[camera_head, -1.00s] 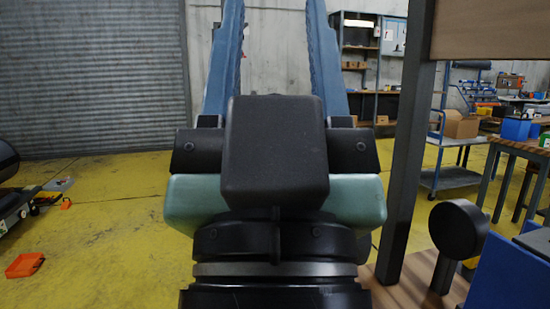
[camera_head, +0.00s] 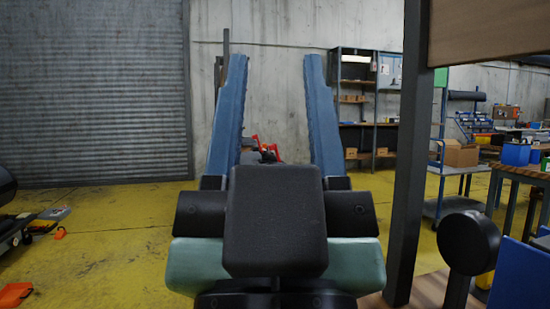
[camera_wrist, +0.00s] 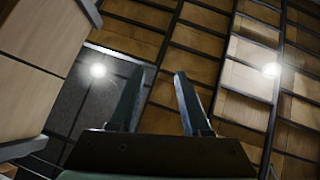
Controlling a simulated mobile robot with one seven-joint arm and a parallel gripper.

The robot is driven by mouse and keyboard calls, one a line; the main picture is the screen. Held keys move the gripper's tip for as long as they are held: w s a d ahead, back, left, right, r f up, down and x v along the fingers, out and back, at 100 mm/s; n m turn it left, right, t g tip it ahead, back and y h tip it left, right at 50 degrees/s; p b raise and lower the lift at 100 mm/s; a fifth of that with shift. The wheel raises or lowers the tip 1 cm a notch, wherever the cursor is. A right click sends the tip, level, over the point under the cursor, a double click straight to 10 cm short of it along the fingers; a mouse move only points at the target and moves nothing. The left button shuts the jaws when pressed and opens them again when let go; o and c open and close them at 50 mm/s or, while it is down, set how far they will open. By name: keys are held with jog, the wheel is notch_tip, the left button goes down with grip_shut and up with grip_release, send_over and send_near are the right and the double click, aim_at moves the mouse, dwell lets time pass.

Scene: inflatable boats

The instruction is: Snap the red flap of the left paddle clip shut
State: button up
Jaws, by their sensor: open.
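My gripper (camera_head: 276,75) is open and empty in the head view, its two long blue fingers pointing up and away. In the wrist view my gripper (camera_wrist: 158,78) also shows as two dark, spread fingers with nothing between them. In the head view a small red object (camera_head: 268,150) shows low between the fingers, mostly hidden behind the gripper body. I cannot tell what it is. No paddle clip or red flap can be made out for certain.
A dark post (camera_head: 409,160) with a wooden panel (camera_head: 490,30) stands close on the right. A blue panel (camera_head: 518,275) is at the lower right. Shelves (camera_head: 366,100) and a cart (camera_head: 450,204) stand behind. Yellow floor (camera_head: 110,240) is open at left, with an orange item (camera_head: 14,294) on it.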

jog(key=shift+r+p, duration=0.45)
jog(key=shift+p, duration=0.05)
jog(key=c, duration=0.5)
notch_tip(320, 180, up, 33)
jog(key=p, duration=3.2)
jog(key=shift+p, duration=0.4)
grip_shut()
jog(key=shift+f, duration=0.15)
